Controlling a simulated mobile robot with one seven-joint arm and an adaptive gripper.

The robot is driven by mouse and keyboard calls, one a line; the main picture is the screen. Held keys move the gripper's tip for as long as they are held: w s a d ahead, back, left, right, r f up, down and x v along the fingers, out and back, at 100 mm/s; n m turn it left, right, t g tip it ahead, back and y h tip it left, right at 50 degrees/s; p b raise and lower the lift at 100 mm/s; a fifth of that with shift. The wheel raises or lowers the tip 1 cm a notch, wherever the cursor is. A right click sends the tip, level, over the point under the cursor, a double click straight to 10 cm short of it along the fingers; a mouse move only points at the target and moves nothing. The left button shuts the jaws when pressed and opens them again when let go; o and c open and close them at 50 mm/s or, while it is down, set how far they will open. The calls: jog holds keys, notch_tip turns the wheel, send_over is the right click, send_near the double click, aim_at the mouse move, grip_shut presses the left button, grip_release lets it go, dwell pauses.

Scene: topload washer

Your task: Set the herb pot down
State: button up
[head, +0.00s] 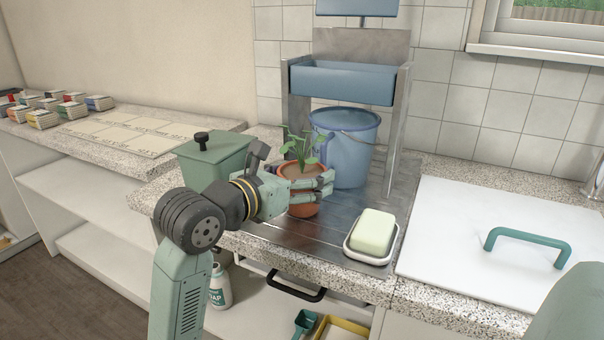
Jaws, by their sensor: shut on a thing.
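The herb pot (302,177) is a terracotta pot with dark soil and a green leafy plant. It is upright over the metal drainer surface, in front of the blue bucket. My gripper (318,184) reaches in from the left and is shut on the pot, its fingers around the pot's side. The pot's lower part shows below the fingers. I cannot tell whether its base touches the metal surface.
A blue bucket (346,147) stands behind the pot under a blue trough (342,82). A soap bar (374,231) in a white dish is at the right front. A green lidded bin (213,158) is at the left. The metal surface (318,238) is bare in front.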

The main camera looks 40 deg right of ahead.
jog(key=shift+f, duration=0.15)
jog(key=shift+f, duration=0.15)
jog(key=o, duration=1.5)
jog(key=shift+r, duration=0.2)
